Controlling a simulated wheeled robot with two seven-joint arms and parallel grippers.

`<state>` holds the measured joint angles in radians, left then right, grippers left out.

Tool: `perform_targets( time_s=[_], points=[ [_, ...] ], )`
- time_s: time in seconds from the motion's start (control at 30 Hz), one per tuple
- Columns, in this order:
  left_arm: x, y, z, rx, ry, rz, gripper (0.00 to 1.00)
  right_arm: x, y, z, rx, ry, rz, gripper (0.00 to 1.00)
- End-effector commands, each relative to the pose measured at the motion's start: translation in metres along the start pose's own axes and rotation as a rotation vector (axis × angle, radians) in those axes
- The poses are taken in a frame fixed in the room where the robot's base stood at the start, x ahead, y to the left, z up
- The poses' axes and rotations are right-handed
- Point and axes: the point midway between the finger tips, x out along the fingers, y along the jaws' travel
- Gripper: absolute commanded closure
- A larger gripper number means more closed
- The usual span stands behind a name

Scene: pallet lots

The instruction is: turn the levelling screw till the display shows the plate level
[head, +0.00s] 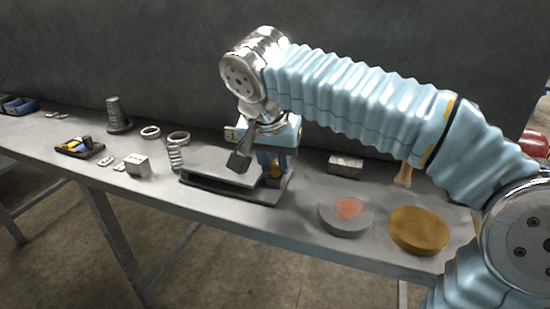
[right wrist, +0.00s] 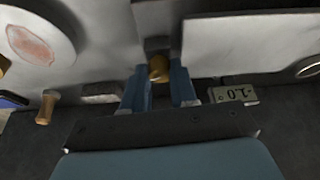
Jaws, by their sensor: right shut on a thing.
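The levelling plate (head: 222,163) is a grey metal plate on a dark base (head: 235,191) on the bench; it also shows in the right wrist view (right wrist: 245,42). The levelling screw (right wrist: 158,69) has a brass-coloured knob beside the plate. My right gripper (head: 274,170) points down at the base's right end, its blue fingers shut on the screw knob. The display (right wrist: 234,94) is a small pale panel behind the plate; its digits appear upside down, and I cannot read the value surely. In the head view it is partly hidden by my arm. My left gripper is out of view.
On the right of the bench stand a grey disc with a reddish patch (head: 346,217), a brass-coloured disc (head: 418,231), a metal block (head: 345,165) and a wooden-handled tool (head: 404,174). Left are a spring (head: 175,156), rings (head: 150,132) and a stepped cone (head: 117,117). A dark wall stands behind.

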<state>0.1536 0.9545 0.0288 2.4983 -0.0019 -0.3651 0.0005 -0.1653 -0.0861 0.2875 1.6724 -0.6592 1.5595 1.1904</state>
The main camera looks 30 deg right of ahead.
Motion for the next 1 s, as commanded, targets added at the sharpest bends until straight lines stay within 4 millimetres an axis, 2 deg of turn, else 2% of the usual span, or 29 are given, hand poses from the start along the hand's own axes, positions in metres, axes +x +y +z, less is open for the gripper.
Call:
perform_targets(
  time_s=[0.37,0.4,0.53,0.83,1.0],
  points=[
    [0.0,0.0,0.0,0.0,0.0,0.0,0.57,0.0,0.0,0.0,0.003,0.0,0.001,1.0],
    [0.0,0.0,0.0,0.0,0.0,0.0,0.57,0.0,0.0,0.0,0.002,0.0,0.001,0.67],
    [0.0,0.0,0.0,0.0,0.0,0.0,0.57,0.0,0.0,0.0,0.002,0.0,0.001,0.47],
    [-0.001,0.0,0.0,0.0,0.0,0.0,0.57,-0.002,0.0,0.0,0.002,0.0,0.0,0.47],
    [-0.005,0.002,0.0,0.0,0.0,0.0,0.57,-0.024,-0.001,-0.001,0.002,0.001,-0.002,0.47]
  ],
)
